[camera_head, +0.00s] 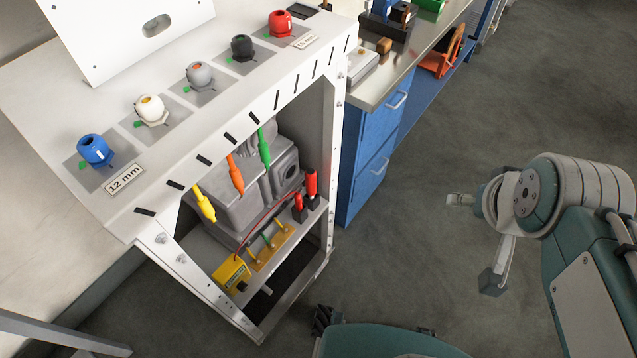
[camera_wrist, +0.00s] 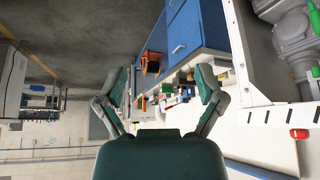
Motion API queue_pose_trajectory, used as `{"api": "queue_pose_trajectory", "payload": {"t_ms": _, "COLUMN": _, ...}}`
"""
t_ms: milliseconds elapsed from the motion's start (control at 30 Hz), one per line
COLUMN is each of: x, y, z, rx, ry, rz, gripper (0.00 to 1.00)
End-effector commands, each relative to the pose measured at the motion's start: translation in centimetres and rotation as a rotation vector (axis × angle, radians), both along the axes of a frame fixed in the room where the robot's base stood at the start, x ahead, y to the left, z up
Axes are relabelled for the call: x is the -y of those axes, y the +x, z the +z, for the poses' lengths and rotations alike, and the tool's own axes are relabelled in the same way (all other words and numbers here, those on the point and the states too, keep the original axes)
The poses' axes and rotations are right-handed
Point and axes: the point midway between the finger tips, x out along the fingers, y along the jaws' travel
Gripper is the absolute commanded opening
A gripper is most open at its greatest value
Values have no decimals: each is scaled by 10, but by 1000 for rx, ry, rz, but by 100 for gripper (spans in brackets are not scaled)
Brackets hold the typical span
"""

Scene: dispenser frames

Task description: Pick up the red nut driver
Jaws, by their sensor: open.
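My gripper (camera_head: 477,240) is open and empty, well to the right of the frame over the floor. Its two spread fingers also show in the wrist view (camera_wrist: 163,88), with nothing between them. A small red part (camera_wrist: 299,133) shows at the right of the wrist view; I cannot tell which one.
Coloured round fittings, including a red one (camera_head: 280,22), sit along the frame's top. A lower shelf holds a yellow box (camera_head: 231,274). A blue cabinet (camera_head: 375,165) with a cluttered bench top stands behind. The grey floor (camera_head: 420,130) between frame and arm is clear.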

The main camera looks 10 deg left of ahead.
Motion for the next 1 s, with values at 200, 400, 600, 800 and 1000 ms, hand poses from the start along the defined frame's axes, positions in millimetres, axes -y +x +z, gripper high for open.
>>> {"api": "queue_pose_trajectory", "payload": {"t_ms": 200, "x": -9, "y": 29, "z": -6, "rx": 39, "ry": 8, "rz": 24, "gripper": 87}}
{"api": "queue_pose_trajectory", "payload": {"t_ms": 400, "x": -22, "y": 65, "z": -14, "rx": 94, "ry": 19, "rz": 52, "gripper": 87}}
{"api": "queue_pose_trajectory", "payload": {"t_ms": 600, "x": -49, "y": 121, "z": -35, "rx": 184, "ry": 38, "rz": 98, "gripper": 87}}
{"api": "queue_pose_trajectory", "payload": {"t_ms": 800, "x": -84, "y": 175, "z": -66, "rx": 290, "ry": 65, "rz": 143, "gripper": 87}}
{"api": "queue_pose_trajectory", "payload": {"t_ms": 1000, "x": -121, "y": 216, "z": -105, "rx": 397, "ry": 91, "rz": 186, "gripper": 87}}
